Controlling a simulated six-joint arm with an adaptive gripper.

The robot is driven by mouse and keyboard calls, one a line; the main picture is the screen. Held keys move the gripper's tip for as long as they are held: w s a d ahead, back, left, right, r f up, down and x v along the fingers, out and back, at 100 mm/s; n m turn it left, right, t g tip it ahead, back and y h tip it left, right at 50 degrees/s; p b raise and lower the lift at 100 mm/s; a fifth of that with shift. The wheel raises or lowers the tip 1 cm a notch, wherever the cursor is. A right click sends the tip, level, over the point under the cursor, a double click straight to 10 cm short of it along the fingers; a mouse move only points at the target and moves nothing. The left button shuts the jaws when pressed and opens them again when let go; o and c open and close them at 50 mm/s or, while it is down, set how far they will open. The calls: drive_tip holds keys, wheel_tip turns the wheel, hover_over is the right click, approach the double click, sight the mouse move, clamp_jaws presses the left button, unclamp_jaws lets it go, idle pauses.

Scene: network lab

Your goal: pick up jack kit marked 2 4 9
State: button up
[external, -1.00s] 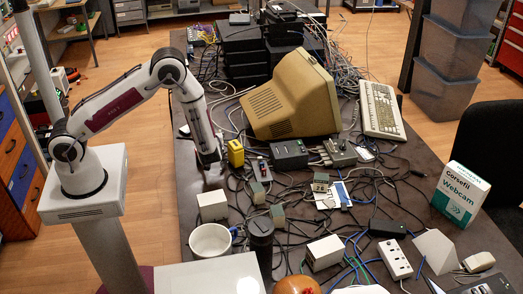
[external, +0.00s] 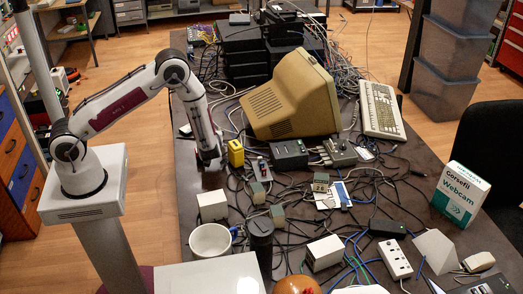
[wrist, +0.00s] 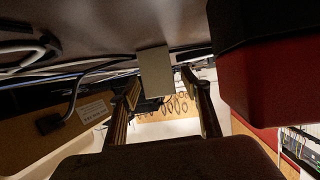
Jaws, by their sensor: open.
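Several small grey-green boxes that look like jack kits sit among cables on the dark table in the external view: one box (external: 258,192), another box (external: 277,217) and a third box (external: 320,182) farther right. No 2 4 9 marking is legible on any of them. My gripper (external: 212,168) is low over the table's left part, up and left of these boxes. In the wrist view my gripper (wrist: 166,100) is open, its two fingers apart. A plain grey-beige block (wrist: 154,70) shows between and beyond the fingers; which box it is, I cannot tell.
A yellow block (external: 235,153) stands close right of my gripper. A white box (external: 212,206), a white mug (external: 210,240) and a black cylinder (external: 260,235) stand nearer the camera. A beige monitor (external: 290,97) is behind. A large dark-red and black object (wrist: 268,75) fills the wrist view's right.

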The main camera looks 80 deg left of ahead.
drive_tip(key=shift+a+f, duration=0.2)
drive_tip(key=shift+a, duration=0.2)
drive_tip(key=shift+c, duration=0.3)
drive_tip(key=c, duration=1.2)
drive_tip(key=shift+r, duration=0.15)
drive_tip(key=shift+r, duration=4.85)
